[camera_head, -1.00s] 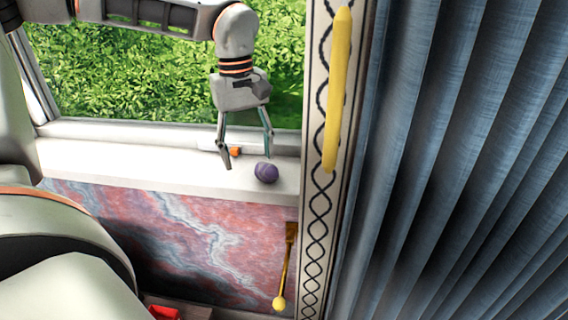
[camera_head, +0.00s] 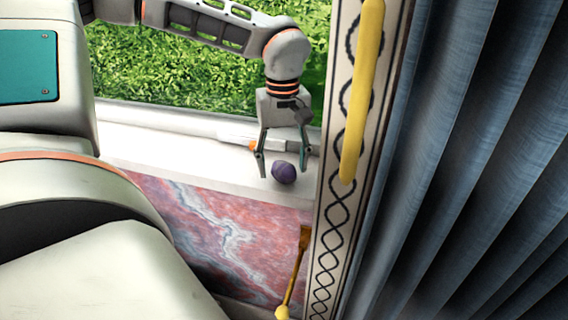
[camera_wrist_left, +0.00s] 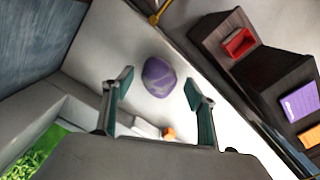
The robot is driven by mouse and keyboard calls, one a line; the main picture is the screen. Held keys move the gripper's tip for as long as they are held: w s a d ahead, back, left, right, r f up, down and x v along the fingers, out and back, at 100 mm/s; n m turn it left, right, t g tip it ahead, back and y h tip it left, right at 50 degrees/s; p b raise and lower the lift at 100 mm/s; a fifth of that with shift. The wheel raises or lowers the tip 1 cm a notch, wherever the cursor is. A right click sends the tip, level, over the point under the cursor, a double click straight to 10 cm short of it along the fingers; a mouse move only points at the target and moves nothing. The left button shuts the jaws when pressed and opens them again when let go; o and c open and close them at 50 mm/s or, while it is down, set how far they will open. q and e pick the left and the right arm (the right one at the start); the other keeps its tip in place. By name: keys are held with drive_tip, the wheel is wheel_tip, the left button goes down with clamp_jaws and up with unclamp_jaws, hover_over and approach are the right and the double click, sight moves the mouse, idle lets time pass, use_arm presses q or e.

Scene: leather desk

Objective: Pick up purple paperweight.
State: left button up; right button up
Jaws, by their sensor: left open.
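The purple paperweight (camera_head: 284,171) is a small rounded lump on the white window sill (camera_head: 160,150). My left gripper (camera_head: 282,175) is open above the sill, its fingers pointing down, with the paperweight close to and roughly between the fingertips in the head view. In the left wrist view the paperweight (camera_wrist_left: 159,77) lies ahead of the open fingers (camera_wrist_left: 160,90), nearer the left one. No contact is visible. My right gripper is not in view.
An orange-and-white object (camera_wrist_left: 167,132) lies on the sill behind the paperweight. A patterned post (camera_head: 335,215) with a yellow handle (camera_head: 361,95) and a blue curtain (camera_head: 470,160) stand to the right. Dark boxes (camera_wrist_left: 285,90) show in the wrist view.

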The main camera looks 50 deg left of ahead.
use_arm(q)
drive_tip(key=shift+f, duration=0.4)
drive_tip(key=c, duration=1.3)
drive_tip(key=shift+r, duration=0.15)
